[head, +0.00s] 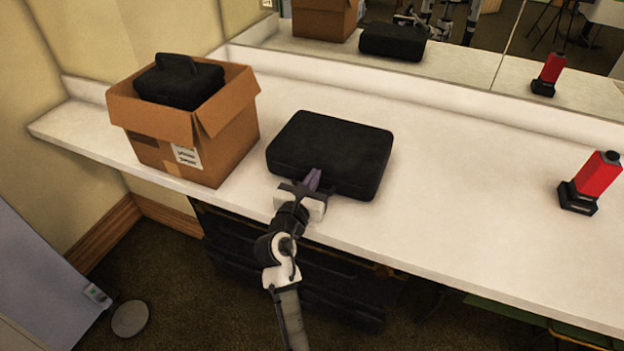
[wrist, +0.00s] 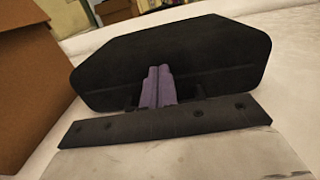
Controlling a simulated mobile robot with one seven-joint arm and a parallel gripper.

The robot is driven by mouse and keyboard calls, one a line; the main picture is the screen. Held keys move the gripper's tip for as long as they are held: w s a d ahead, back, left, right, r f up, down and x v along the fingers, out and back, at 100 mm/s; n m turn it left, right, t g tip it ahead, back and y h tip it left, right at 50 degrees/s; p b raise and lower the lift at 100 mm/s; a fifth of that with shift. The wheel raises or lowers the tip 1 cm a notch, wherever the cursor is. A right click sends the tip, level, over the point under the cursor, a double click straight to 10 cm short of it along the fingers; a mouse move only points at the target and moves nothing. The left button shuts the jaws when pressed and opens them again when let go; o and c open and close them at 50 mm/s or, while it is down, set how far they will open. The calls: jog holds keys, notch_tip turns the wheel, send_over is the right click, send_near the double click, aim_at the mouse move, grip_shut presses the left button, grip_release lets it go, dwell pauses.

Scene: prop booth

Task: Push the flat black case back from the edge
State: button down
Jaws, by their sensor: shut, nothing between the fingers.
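The flat black case (head: 333,148) lies on the white counter in the head view, to the right of the cardboard box. Its front side is close to the counter's front edge. My gripper (head: 313,180) is shut and empty, at the front side of the case, left of its middle. In the wrist view the case (wrist: 215,60) fills the upper middle, and my shut purple fingers (wrist: 158,84) point at its front face. I cannot tell whether the fingertips touch the case.
A cardboard box (head: 232,125) with another black case (head: 180,82) in it stands at the left; its side shows in the wrist view (wrist: 35,90). A red and black object (head: 590,183) stands far right. The counter (head: 460,165) is bare between; a mirror (head: 450,70) rises behind.

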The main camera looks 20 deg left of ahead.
aim_at(324, 159)
jog(key=w+p, duration=0.3)
jog(key=w, duration=0.3)
jog(key=shift+w+r, duration=0.2)
jog(key=shift+w+f, duration=0.15)
jog(key=shift+w, duration=0.35)
